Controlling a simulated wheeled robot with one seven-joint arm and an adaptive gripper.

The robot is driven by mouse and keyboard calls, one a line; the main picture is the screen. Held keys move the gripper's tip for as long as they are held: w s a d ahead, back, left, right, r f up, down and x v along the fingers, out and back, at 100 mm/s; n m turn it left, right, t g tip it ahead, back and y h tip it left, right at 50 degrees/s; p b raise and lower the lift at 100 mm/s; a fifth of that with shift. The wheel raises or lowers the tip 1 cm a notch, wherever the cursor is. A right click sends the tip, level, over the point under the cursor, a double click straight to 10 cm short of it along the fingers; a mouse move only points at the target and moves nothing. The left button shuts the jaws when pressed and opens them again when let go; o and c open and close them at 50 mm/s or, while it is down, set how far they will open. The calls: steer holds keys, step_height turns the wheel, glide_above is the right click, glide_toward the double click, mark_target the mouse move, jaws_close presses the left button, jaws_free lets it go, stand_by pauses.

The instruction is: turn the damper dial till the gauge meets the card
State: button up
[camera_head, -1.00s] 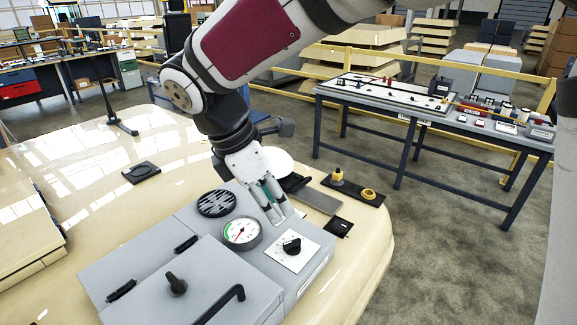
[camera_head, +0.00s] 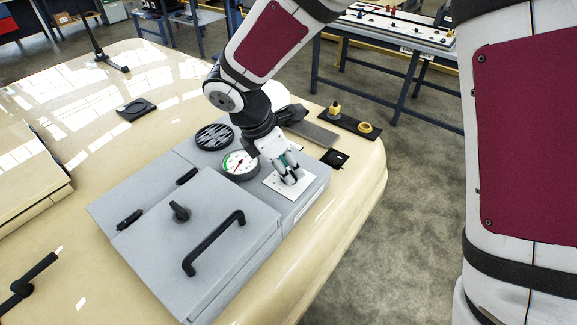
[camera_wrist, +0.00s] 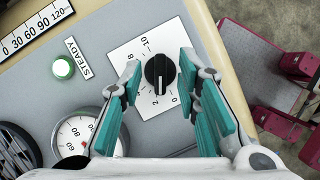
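The black damper dial (camera_wrist: 160,73) sits on a white square plate (camera_wrist: 125,58) with printed numbers, its pale pointer line toward the lower side in the wrist view. My gripper (camera_wrist: 159,82) is open, its teal-padded fingers on either side of the dial with gaps showing. In the head view my gripper (camera_head: 291,179) is down over the plate (camera_head: 272,182) and hides the dial. The round gauge (camera_head: 240,164) has a white face, a green band at its left and a red needle; it is partly cut off in the wrist view (camera_wrist: 75,137). I cannot pick out the card.
A round black vent (camera_head: 214,137) lies beside the gauge. The grey box lid has a black handle (camera_head: 214,244) and a knob (camera_head: 180,211). A green lamp (camera_wrist: 62,68) stands by a STEADY label (camera_wrist: 77,57). A yellow-topped fixture (camera_head: 334,110) stands behind.

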steer(key=shift+d+f, duration=0.15)
steer(key=shift+f, duration=0.3)
jaws_close()
steer(key=shift+w, duration=0.1)
steer(key=m+g+b, duration=0.1)
steer(key=m+g, duration=0.1)
steer(key=m, duration=0.2)
steer(key=shift+w+m, duration=0.1)
steer(key=shift+m, duration=0.3)
steer(key=m+g, duration=0.1)
steer(key=m, duration=0.3)
steer(key=shift+m+g+b, duration=0.35)
steer(key=shift+m+g, duration=0.05)
steer(key=shift+r, duration=0.1)
